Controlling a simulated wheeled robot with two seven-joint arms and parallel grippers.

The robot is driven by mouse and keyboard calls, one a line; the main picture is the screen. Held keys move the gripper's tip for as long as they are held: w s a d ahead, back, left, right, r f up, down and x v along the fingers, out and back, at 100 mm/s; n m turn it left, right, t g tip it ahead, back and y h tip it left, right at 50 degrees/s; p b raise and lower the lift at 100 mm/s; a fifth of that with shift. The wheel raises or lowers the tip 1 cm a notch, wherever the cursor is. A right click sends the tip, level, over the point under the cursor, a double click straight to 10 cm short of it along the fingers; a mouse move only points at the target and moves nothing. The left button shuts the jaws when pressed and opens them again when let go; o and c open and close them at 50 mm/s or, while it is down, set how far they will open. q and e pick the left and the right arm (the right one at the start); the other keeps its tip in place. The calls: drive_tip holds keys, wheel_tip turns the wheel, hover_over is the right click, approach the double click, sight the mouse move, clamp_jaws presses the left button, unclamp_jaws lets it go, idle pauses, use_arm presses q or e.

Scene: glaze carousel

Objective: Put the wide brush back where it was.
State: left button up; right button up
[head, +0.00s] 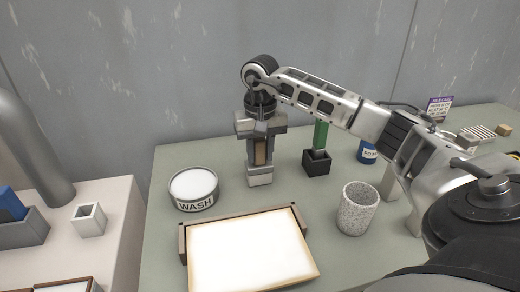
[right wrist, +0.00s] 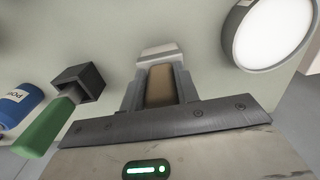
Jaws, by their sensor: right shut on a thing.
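My right gripper (head: 260,150) points down at the back of the green-grey table. It is shut on a tan, upright piece, which I take to be the wide brush (head: 260,153). The tan piece also shows between the fingers in the right wrist view (right wrist: 160,86). A pale block (head: 260,177) is directly below the fingers; it also shows in the right wrist view (right wrist: 160,51). I cannot tell whether it is the brush's lower end or a holder around it. A small white square holder (head: 88,220) on the left bench looks empty. My left gripper is not in view.
A round WASH bowl (head: 194,189) is left of the gripper. A dark holder (head: 317,164) with a green upright piece (head: 320,134) is close on its right. A framed white board (head: 250,250), a speckled cup (head: 357,209) and a blue jar (head: 367,151) stand around.

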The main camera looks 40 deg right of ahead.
drive_tip(key=shift+f, duration=0.15)
drive_tip(key=o, duration=1)
wheel_tip(320, 180, up, 12)
drive_tip(key=shift+s+r+p, duration=0.1)
drive_tip(key=shift+r+p, duration=0.1)
drive_tip(key=shift+p, duration=0.15)
drive_tip(key=shift+f, duration=0.1)
